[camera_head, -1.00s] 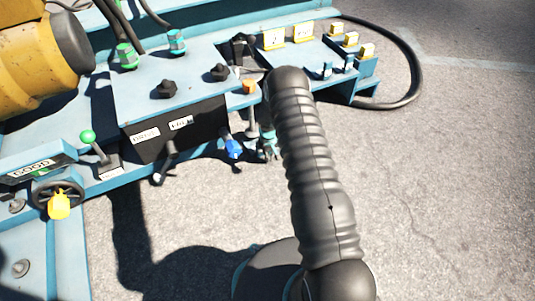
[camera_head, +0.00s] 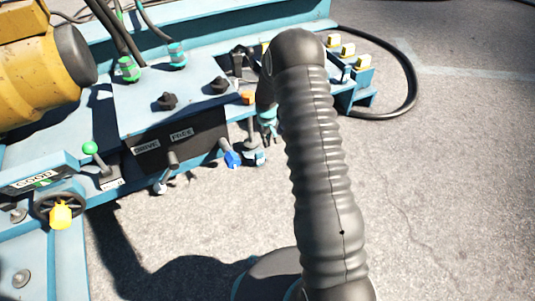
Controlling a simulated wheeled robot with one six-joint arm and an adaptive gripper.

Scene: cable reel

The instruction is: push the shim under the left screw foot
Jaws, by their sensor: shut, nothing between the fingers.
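My gripper (camera_head: 268,122) shows only in part at the left of my dark ribbed arm, low by the right end of the blue console; it is shut and empty. An upright post with an orange top (camera_head: 248,98) stands just left of it. I cannot tell for sure which is the left screw foot. I cannot make out the shim; my arm hides part of the ground on the right.
The blue console (camera_head: 185,75) has black knobs, a DRIVE/FREE panel (camera_head: 165,145) and a blue-ended lever (camera_head: 232,159). A green-knobbed lever (camera_head: 90,148) and handwheel (camera_head: 60,207) stand left. A black hose (camera_head: 412,85) loops at right. Front ground is clear.

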